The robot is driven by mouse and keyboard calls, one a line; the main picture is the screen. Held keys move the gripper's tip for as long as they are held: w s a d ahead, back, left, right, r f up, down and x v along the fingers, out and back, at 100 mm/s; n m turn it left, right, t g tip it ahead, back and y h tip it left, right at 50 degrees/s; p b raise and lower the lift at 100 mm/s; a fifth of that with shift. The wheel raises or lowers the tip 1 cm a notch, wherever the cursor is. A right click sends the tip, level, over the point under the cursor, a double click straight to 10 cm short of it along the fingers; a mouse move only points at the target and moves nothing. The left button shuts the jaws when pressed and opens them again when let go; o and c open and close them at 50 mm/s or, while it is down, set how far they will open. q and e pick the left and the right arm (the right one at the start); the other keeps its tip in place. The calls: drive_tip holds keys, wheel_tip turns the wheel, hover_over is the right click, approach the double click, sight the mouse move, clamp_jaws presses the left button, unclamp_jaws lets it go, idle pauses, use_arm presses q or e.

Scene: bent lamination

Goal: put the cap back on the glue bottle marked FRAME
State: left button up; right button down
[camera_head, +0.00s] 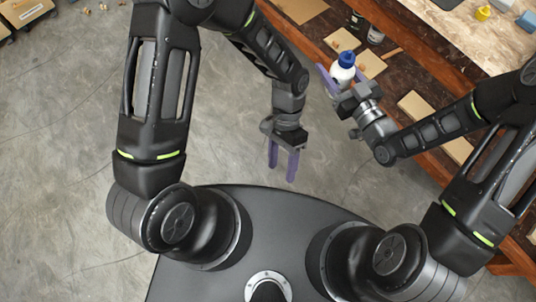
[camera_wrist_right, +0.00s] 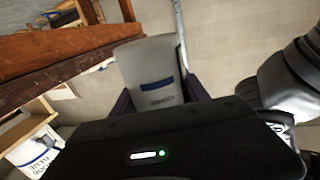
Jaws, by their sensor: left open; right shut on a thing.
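A white bottle (camera_head: 341,74) with a blue top (camera_head: 347,58) is at the bench's near edge in the head view. My right gripper (camera_head: 341,80) is shut on it, with one purple finger on each side. In the right wrist view the held bottle (camera_wrist_right: 150,72) is pale with a dark blue band; its lettering is too small to read, so I cannot tell if it says FRAME. My left gripper (camera_head: 282,172) is open and empty, fingers pointing down over the floor, left of the bottle. I cannot make out a separate loose cap.
The wooden bench (camera_head: 322,50) runs along the right, with flat boards (camera_head: 370,64) on it. Small jars (camera_head: 376,35) stand behind the bottle. A yellow item (camera_head: 483,13) is at the far right. The floor on the left is mostly clear.

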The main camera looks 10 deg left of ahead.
drive_tip(key=shift+r, duration=0.1)
use_arm(q)
drive_tip(key=a+f+n+t+h, duration=0.3)
drive_tip(key=a+f+n+t, duration=0.1)
drive_tip(key=f+n+t, duration=0.3)
drive_tip(key=shift+w+f+n, duration=0.2)
drive_tip(key=shift+f+n, duration=1.05)
drive_tip(key=shift+n, duration=0.05)
drive_tip(key=shift+d, duration=0.1)
